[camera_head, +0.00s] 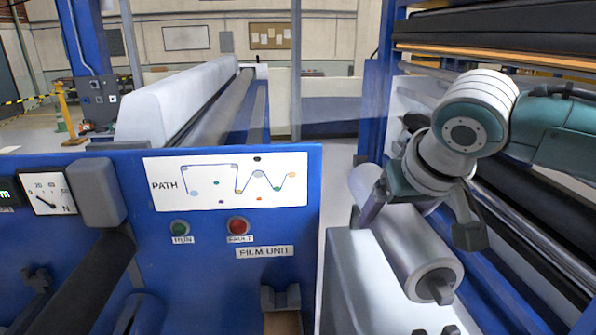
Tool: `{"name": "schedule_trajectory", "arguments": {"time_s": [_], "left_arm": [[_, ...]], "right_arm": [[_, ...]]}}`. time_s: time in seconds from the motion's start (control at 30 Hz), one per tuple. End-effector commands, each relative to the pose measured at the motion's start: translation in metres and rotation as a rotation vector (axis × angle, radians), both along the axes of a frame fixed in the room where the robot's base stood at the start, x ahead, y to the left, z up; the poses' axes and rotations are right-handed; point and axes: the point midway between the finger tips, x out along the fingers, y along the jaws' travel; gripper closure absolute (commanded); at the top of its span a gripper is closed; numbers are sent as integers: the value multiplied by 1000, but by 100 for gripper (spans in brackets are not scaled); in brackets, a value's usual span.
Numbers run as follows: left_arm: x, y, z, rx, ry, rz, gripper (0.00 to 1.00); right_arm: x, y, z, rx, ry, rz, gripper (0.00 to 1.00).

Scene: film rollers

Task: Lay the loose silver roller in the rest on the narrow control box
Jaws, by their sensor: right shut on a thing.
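The silver roller (421,262) is at the right, over the pale narrow control box (358,280), with its near end and dark square shaft stub towards me. Its far end shows beyond my gripper. My right gripper (418,215) is shut on the roller from above, one finger on each side near its middle. The roller covers part of the box top, and I cannot tell whether it touches the box. A small piece (449,331) at the bottom edge of the picture may be part of the rest; the rest is not clearly seen. My left gripper is not in view.
The blue film unit panel (220,250) with path diagram and buttons stands left of the box. A grey U-shaped bracket (280,299) is at the bottom middle. Dark rollers in a blue frame (545,230) are close on the right of my arm.

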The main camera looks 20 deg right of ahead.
Motion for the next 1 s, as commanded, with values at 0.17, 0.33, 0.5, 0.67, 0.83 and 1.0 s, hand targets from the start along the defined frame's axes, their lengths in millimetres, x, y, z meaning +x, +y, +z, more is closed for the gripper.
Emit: {"name": "schedule_trajectory", "arguments": {"time_s": [0.17, 0.33, 0.5, 0.67, 0.83, 1.0], "left_arm": [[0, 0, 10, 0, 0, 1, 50], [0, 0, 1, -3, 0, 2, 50], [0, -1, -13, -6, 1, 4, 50], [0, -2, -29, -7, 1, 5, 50], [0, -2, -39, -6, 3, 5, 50], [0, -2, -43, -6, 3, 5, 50]], "right_arm": [[1, -15, -5, 1, -4, -7, 100], [1, -16, -13, 1, -6, -7, 100], [1, -16, -25, 1, -6, -8, 100], [1, -16, -39, 2, -7, -7, 100], [1, -15, -51, 3, -5, -8, 100], [1, -15, -58, 2, -6, -9, 100]]}}
